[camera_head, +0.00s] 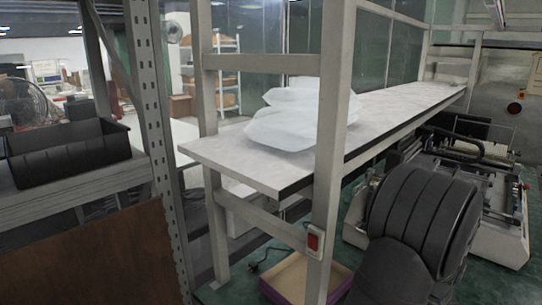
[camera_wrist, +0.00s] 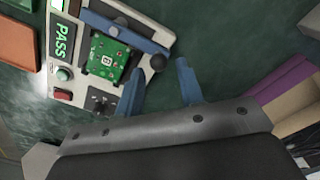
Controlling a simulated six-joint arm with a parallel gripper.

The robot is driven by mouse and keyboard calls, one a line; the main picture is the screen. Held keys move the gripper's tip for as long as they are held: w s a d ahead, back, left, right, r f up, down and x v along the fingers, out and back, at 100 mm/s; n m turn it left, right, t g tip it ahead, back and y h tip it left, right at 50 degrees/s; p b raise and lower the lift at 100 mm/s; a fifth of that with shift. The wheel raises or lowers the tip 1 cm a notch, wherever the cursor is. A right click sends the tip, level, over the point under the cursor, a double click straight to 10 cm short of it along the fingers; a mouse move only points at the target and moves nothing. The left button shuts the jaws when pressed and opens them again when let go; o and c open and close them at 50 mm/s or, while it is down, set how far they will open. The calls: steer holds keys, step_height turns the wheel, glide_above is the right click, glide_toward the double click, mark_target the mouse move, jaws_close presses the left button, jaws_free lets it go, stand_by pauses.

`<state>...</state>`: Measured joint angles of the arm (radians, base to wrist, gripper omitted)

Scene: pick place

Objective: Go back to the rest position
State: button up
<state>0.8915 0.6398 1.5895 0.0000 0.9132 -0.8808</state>
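My gripper (camera_wrist: 160,70) shows in the wrist view as two blue fingers. They stand apart with only green floor between them, so it is open and empty. A test device (camera_wrist: 76,88) with a lit PASS display (camera_wrist: 62,40) lies beyond the left finger. I cannot tell whether the left finger touches the device. In the head view my dark arm fills the lower right and my gripper is not visible.
A white shelf (camera_head: 225,158) carries translucent bags (camera_head: 290,125). A metal post (camera_head: 330,150) stands left of my arm. A black bin (camera_head: 70,150) is at left, a machine (camera_head: 495,225) at right. A purple-edged box (camera_head: 290,280) is on the floor.

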step_height(320, 180, down, 3)
steer(key=shift+w+d+r+m, duration=0.2)
steer(key=shift+w+d+m, duration=0.15)
steer(key=shift+m, duration=0.35)
steer(key=shift+s, duration=0.1)
